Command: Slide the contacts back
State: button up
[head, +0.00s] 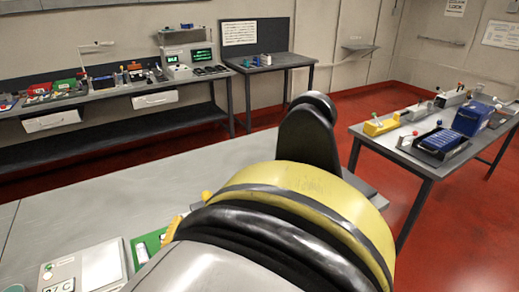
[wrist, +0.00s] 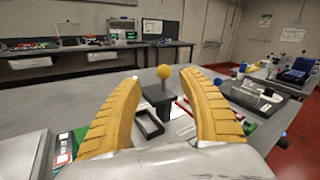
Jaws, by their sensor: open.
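My gripper (wrist: 159,78) shows in the wrist view with its two ribbed yellow fingers spread apart, and nothing is held between them. A yellow ball knob (wrist: 164,72) on a dark upright block (wrist: 158,95) stands beyond the fingers, framed in the gap. I cannot tell how far ahead it is. A black open frame (wrist: 149,123) lies on the grey table nearer to me. A grey fixture (wrist: 256,94) with a blue ball knob (wrist: 243,67) stands to the right. Which parts are the contacts is not clear. In the head view my arm hides the working area.
In the head view, a side table (head: 385,150) at right bears a yellow holder (head: 381,124), a blue-celled tray (head: 440,143) and a blue box (head: 472,118). A long bench (head: 110,91) runs along the back wall.

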aim_at(206, 200)
jog(key=shift+m+h, duration=0.3)
jog(key=shift+m, duration=0.1)
jog(key=w, duration=0.3)
jog(key=w+f+b, duration=0.1)
jog(key=w, duration=0.3)
jog(key=w+d, duration=0.1)
jog(key=w, duration=0.2)
jog(key=shift+w+f, duration=0.2)
jog(key=shift+f, duration=0.05)
